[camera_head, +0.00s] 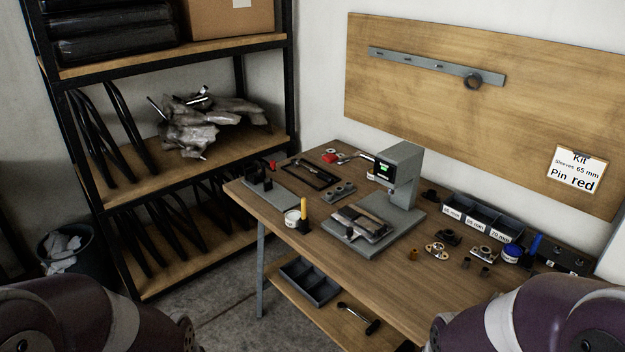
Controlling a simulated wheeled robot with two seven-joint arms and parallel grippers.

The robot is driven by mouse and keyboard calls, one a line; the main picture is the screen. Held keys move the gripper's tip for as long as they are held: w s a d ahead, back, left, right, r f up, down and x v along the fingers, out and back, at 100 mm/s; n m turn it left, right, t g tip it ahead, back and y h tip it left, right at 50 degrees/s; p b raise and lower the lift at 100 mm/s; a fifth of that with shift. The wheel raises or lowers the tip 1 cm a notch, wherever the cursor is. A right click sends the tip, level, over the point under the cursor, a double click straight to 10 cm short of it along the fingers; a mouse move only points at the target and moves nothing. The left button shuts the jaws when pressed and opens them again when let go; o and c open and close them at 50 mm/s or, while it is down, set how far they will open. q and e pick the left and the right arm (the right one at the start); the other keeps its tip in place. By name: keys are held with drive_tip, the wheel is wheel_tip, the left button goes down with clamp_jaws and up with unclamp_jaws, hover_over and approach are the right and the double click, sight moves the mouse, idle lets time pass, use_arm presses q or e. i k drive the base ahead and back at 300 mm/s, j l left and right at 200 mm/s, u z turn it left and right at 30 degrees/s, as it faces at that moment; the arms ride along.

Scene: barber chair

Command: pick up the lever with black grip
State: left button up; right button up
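A lever with a black grip (358,318) lies on the lower shelf (317,309) under the workbench. Its shaft runs from upper left to the dark grip at lower right. Nothing covers it in this view. My two purple arms show only as links in the bottom left and bottom right corners. Neither gripper is in view, so I cannot tell whether they are open or shut.
The workbench top (300,250) overhangs the shelf and carries a grey press (398,175), bins (480,217) and small parts. A rack (200,165) stands left; a bin (68,250) is beyond.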

sight(295, 162)
drive_tip(key=i+j+z, duration=0.15)
drive_tip(key=z, duration=0.3)
drive_tip(key=i+j+z, duration=0.1)
drive_tip(key=j+z, duration=0.2)
drive_tip(key=z, duration=0.15)
drive_tip(key=i+j+z, duration=0.25)
drive_tip(key=j+z, duration=0.25)
drive_tip(key=j, duration=0.15)
drive_tip(key=i+j+z, duration=0.25)
drive_tip(key=j, duration=0.15)
drive_tip(key=j+z, duration=0.2)
drive_tip(key=j, duration=0.2)
drive_tip(key=j+z, duration=0.25)
drive_tip(key=j, duration=0.15)
drive_tip(key=i+j, duration=0.05)
